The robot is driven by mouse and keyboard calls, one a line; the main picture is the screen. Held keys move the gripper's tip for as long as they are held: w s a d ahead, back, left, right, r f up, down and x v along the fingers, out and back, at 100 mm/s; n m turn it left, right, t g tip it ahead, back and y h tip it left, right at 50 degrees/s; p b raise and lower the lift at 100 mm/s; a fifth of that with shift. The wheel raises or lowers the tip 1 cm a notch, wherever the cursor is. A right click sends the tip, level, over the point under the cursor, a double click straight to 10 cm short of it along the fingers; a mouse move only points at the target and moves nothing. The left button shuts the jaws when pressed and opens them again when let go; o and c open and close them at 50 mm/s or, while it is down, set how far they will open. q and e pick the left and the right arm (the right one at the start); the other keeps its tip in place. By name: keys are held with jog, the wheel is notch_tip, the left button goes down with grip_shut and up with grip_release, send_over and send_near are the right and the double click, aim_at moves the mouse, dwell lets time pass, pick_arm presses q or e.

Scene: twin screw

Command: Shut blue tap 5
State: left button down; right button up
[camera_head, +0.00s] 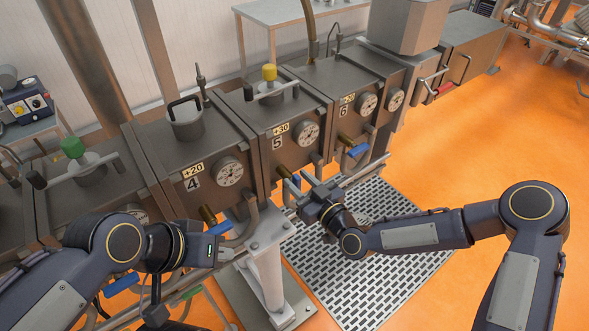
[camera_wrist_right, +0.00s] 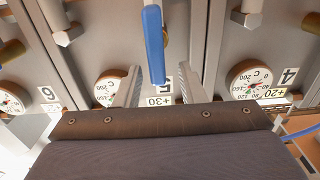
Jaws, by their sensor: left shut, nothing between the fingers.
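Blue tap 5 has a blue lever (camera_head: 296,181) on a brass stem (camera_head: 284,172), low on the front of the module labelled 5 (camera_head: 278,142). My right gripper (camera_head: 299,187) is at this lever, with its fingers open. In the right wrist view the blue lever (camera_wrist_right: 154,45) points down between the two spread fingers, with a gap visible on each side. Whether a finger touches it I cannot tell. My left gripper (camera_head: 224,249) is shut and empty, below module 4, close to that module's blue lever (camera_head: 220,228).
Module 4's gauge (camera_head: 229,171) and module 6's gauge (camera_head: 367,104) flank module 5's gauge (camera_head: 307,134). Another blue lever (camera_head: 358,150) sits below module 6. A grey support post (camera_head: 265,265) stands between my grippers. A perforated floor grate (camera_head: 375,240) lies below; the orange floor is open at right.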

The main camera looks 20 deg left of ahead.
aim_at(300, 182)
jog(key=shift+p+x, duration=0.3)
jog(key=shift+x, duration=0.9)
jog(key=shift+w+a, duration=0.3)
jog(key=shift+w, duration=0.05)
jog(key=shift+c, duration=0.3)
grip_shut()
